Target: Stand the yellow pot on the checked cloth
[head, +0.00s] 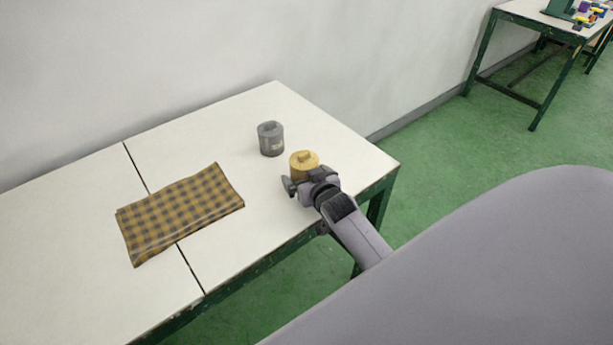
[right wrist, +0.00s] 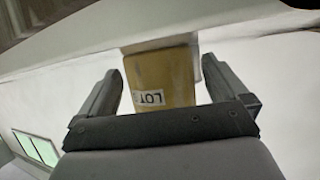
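In the right wrist view the pot (right wrist: 160,78) shows between the two fingertips (right wrist: 162,75), with a printed label reading "LOT"; a narrow gap shows on the right side. The checked cloth (head: 180,212), yellow-brown and dark, lies flat on the table to the left, with nothing on it. The pot's lower part is hidden by my gripper. My left gripper is not in view.
A grey pot (head: 271,138) with a label stands just behind and left of the yellow pot. The white table (head: 85,185) is clear between the pots and the cloth. A wall runs behind it. Another table (head: 525,12) with small coloured items is far right.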

